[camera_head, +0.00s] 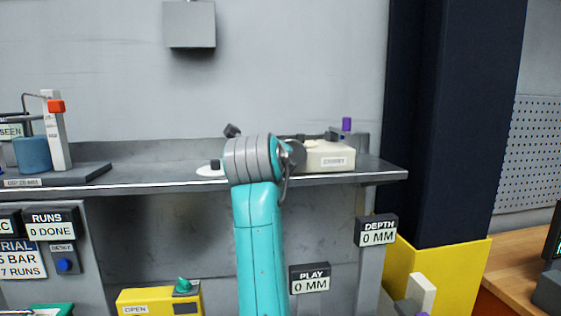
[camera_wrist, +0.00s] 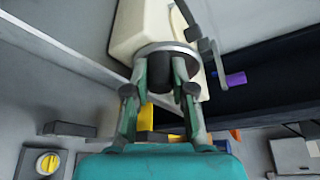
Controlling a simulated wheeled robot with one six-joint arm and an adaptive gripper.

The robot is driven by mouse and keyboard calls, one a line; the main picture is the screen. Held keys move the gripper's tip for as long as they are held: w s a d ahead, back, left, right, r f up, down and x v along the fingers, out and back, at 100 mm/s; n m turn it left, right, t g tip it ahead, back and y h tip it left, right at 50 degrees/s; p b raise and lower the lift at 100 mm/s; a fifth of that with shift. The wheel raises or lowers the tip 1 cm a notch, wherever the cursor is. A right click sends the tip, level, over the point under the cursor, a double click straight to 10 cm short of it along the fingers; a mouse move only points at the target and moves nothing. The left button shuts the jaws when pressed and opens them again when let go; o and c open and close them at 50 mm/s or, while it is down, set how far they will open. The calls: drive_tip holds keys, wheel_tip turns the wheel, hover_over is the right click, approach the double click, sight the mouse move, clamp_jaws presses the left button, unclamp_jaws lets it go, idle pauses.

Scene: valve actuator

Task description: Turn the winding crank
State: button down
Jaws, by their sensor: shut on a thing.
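A cream box (camera_wrist: 143,25) carries a round grey disc with a dark, off-centre knob (camera_wrist: 180,68), which looks like the winding crank. My gripper (camera_wrist: 163,75) has its two fingers on either side of this knob, at the disc, and is shut on it. The exact contact is hard to see. In the head view the cream box (camera_head: 328,157) sits on the shelf at right. My wrist is at its left end, and my arm hides the crank and fingertips there.
A grey lever (camera_wrist: 210,48) and a purple grip (camera_wrist: 236,79) are close to the right of my fingers. The shelf (camera_head: 380,170) ends just right of the box. A dark column (camera_head: 450,120) stands beyond it. PLAY (camera_head: 310,279) and DEPTH (camera_head: 378,231) displays both read 0 MM.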

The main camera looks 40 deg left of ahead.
drive_tip(key=m, duration=0.1)
drive_tip(key=r+m+g, duration=0.1)
drive_tip(key=m+g+y, duration=0.1)
drive_tip(key=m, duration=0.1)
drive_tip(key=shift+w+d+r, duration=0.15)
drive_tip(key=shift+w+d, duration=0.15)
drive_tip(key=shift+w, duration=0.05)
drive_tip(key=shift+m+g, duration=0.3)
drive_tip(key=shift+g, duration=0.1)
drive_tip(key=c, duration=1)
unclamp_jaws()
drive_tip(key=v, duration=1.2)
